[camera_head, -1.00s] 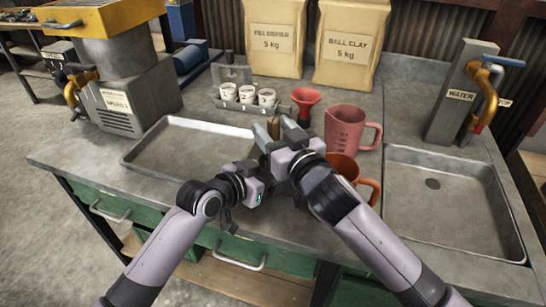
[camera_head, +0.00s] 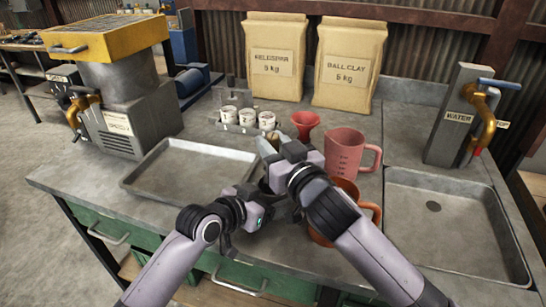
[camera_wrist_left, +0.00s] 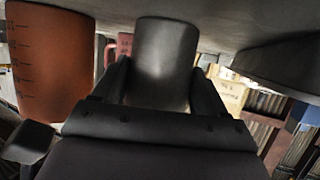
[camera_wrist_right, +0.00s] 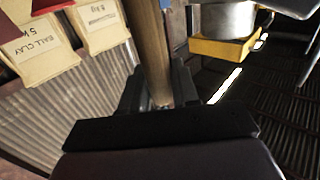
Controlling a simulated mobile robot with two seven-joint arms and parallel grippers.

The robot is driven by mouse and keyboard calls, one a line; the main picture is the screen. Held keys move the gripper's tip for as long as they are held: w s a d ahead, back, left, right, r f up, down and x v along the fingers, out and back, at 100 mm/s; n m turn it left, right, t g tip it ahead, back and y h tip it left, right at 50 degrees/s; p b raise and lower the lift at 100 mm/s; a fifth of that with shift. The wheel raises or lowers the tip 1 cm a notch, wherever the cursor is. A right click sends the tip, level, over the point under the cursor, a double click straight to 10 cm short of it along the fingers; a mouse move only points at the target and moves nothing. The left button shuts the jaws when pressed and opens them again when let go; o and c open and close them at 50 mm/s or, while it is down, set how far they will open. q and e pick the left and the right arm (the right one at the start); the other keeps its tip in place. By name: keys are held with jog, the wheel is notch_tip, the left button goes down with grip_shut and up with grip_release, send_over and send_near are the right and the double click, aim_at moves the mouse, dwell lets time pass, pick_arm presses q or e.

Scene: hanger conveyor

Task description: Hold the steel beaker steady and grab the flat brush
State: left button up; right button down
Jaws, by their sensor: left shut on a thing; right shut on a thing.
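The steel beaker (camera_wrist_left: 165,60) is a dark grey cylinder in the left wrist view. My left gripper (camera_wrist_left: 163,92) is shut on it, one finger on each side. In the head view my left gripper (camera_head: 265,186) is low at the middle of the bench, and my right wrist largely hides the beaker there. The flat brush (camera_wrist_right: 151,50) shows as a long wooden handle in the right wrist view. My right gripper (camera_wrist_right: 158,96) is shut on this handle. In the head view my right gripper (camera_head: 270,148) is just above the left one. The bristles are hidden.
A metal tray (camera_head: 135,183) lies left of my grippers. An orange jug (camera_head: 350,193) stands close on the right, partly behind my right arm. A pink jug (camera_head: 343,152), red funnel (camera_head: 306,121) and cup rack (camera_head: 225,126) stand behind. The sink (camera_head: 450,250) is right.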

notch_tip(320, 180, up, 8)
jog(key=shift+r, duration=0.1)
pick_arm(q)
jog(key=o, duration=1.2)
jog(key=shift+o, duration=0.2)
jog(key=shift+s+a, duration=0.1)
